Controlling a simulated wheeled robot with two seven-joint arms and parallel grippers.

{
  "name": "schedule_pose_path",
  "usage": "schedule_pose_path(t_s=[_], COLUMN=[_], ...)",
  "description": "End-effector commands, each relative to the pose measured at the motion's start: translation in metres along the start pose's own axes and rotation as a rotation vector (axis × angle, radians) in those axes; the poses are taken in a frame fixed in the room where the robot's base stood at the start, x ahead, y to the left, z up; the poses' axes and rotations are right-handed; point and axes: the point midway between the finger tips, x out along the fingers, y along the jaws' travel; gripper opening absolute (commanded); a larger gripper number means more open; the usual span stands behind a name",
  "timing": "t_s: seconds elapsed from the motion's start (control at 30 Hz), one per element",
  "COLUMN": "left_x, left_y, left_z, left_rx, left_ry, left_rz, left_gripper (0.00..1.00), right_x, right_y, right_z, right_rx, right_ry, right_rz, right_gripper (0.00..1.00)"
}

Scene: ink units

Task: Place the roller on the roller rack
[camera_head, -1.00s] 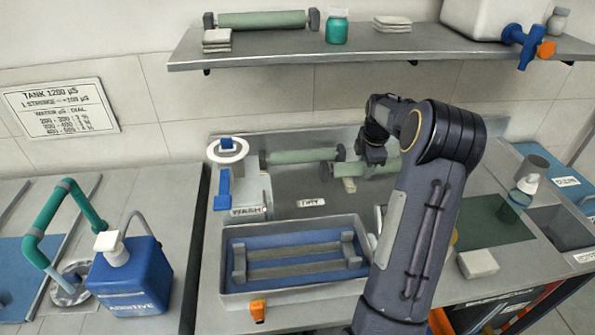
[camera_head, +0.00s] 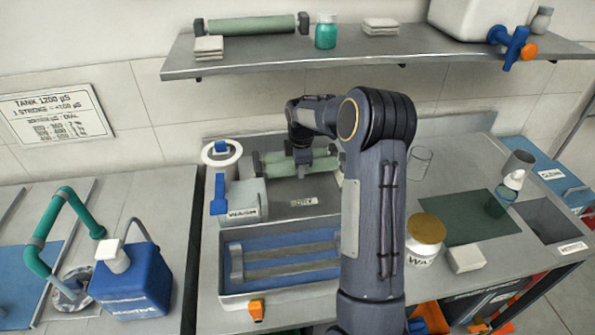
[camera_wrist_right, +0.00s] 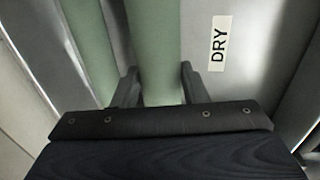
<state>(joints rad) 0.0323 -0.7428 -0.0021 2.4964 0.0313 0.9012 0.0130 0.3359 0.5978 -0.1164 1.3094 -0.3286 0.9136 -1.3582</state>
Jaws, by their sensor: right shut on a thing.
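My right gripper (camera_head: 301,170) is shut on a green roller (camera_head: 275,171), which also shows between its fingers in the wrist view (camera_wrist_right: 156,45). The roller lies crosswise over the grey metal area marked DRY (camera_head: 300,203), at the back of the bench. A second green roller (camera_head: 280,157) with dark ends lies parallel just behind it; it is at the left in the wrist view (camera_wrist_right: 88,45). The rack's supports are not clear behind the arm, and I cannot tell whether the held roller touches them. My left gripper is not in view.
A third green roller (camera_head: 250,26) sits on the wall shelf (camera_head: 340,58) above. A tub (camera_head: 275,285) with a blue inside stands in front of the DRY area.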

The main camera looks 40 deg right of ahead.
Motion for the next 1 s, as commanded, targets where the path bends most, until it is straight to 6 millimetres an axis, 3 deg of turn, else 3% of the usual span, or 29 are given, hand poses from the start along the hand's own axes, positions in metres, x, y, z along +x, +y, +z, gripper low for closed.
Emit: schedule_pose_path(t_s=[0.03, 0.27, 0.63, 0.67, 0.7, 0.8, 1.0], left_x=[-0.003, -0.010, -0.006, -0.007, -0.007, -0.008, -0.008], left_y=[0.002, 0.004, 0.003, 0.003, 0.004, 0.004, 0.004], left_z=[-0.002, -0.005, -0.003, -0.004, -0.004, -0.004, -0.004], left_rx=[0.000, 0.000, 0.000, 0.000, 0.000, 0.000, 0.000], left_ry=[0.000, 0.000, 0.000, 0.000, 0.000, 0.000, 0.000], left_rz=[0.000, 0.000, 0.000, 0.000, 0.000, 0.000, 0.000], left_gripper=[0.00, 0.00, 0.00, 0.00, 0.00, 0.00, 0.00], right_x=[-0.002, 0.031, 0.037, 0.037, 0.036, 0.036, 0.036], right_y=[0.002, -0.005, -0.006, -0.006, -0.006, -0.006, -0.006], right_z=[-0.011, -0.006, -0.006, -0.006, -0.006, -0.006, -0.006], right_rx=[-0.005, -0.001, -0.001, -0.001, -0.001, -0.001, -0.001], right_ry=[0.002, 0.001, 0.002, 0.001, 0.001, 0.001, 0.001], right_rz=[0.002, 0.001, 0.003, 0.001, 0.001, 0.001, 0.001], right_gripper=[0.07, 0.07, 0.07, 0.42, 0.47, 0.60, 0.61])
